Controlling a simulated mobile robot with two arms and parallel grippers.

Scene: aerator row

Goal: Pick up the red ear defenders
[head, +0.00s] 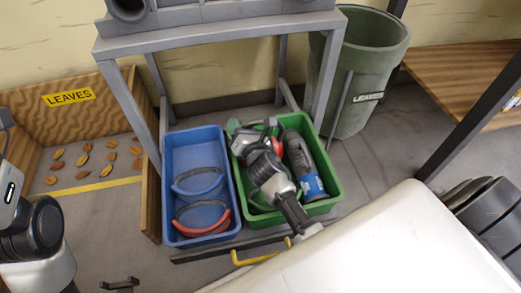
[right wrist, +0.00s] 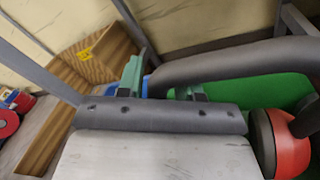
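The red ear defenders (head: 277,147) are in the green crate (head: 335,190), partly hidden by my right arm in the head view. In the right wrist view their red cup (right wrist: 285,145) is at the lower right, and a thick dark headband runs from it towards the fingers. My right gripper (right wrist: 162,85) is over the crate with its two green fingertips apart. The band's near end shows by the fingers; I cannot tell whether it lies between them. In the head view the right gripper (head: 252,126) points to the crate's back left.
A blue crate (head: 182,241) to the left holds a blue curved item and a red curved item. A grey cylinder with a blue end (head: 303,160) lies in the green crate. Grey frame legs (head: 130,105) stand around. A leaves box (head: 110,205) and green bin (head: 372,70) flank it.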

